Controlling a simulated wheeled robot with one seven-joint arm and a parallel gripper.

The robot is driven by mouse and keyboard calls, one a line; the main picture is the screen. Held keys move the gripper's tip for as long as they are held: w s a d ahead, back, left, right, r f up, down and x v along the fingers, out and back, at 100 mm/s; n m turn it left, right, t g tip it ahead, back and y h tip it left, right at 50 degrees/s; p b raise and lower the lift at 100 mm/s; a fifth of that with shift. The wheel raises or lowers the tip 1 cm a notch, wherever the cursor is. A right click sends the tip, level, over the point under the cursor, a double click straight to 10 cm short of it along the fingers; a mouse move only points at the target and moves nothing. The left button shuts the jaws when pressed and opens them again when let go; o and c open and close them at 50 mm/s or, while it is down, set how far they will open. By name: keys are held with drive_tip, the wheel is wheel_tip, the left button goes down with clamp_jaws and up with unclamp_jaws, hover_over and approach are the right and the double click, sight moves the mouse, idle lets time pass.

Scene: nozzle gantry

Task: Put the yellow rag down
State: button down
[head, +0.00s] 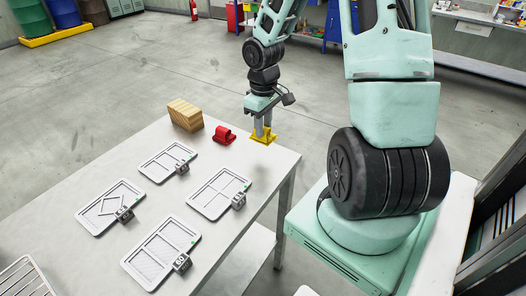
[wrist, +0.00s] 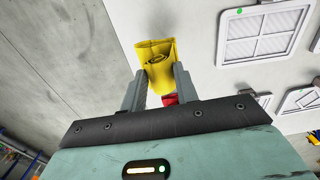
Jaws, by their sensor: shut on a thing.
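The yellow rag (head: 263,138) is at the table's right back edge in the head view, under my gripper (head: 263,128). In the wrist view the rag (wrist: 156,62) looks folded or rolled and sits between the two fingertips of my gripper (wrist: 159,80). The gripper is shut on it. In the head view the rag looks at or just above the table top (head: 225,160); I cannot tell whether it touches.
A red item (head: 223,135) lies just left of the rag, with a wooden block (head: 185,115) beyond it. Several grey trays with small tags, such as this one (head: 168,161), lie on the table. Bare table lies between the red item and the trays.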

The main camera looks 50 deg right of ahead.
sight(264, 156)
wheel_tip(264, 156, down, 8)
drive_tip(key=shift+s+r, duration=0.1)
drive_tip(key=shift+s, duration=0.05)
drive_tip(key=c, duration=1.1)
unclamp_jaws()
drive_tip(key=shift+f, duration=0.2)
drive_tip(key=shift+o, duration=0.2)
drive_tip(key=shift+r, duration=0.1)
drive_tip(key=shift+b, duration=0.35)
drive_tip(key=shift+f+b, duration=0.35)
wheel_tip(264, 156, up, 18)
drive_tip(key=p, duration=0.2)
drive_tip(key=a+r+n, duration=0.1)
drive_tip(key=a+n, duration=0.1)
drive_tip(key=a, duration=1.2)
drive_tip(key=s+a+r+n, duration=0.1)
drive_tip(key=s+a+n, duration=0.3)
drive_tip(key=s+a, duration=1.2)
drive_tip(key=a, duration=0.3)
drive_tip(key=shift+s+a+y, duration=0.2)
drive_tip(key=shift+s+y, duration=0.1)
drive_tip(key=shift+s, duration=0.05)
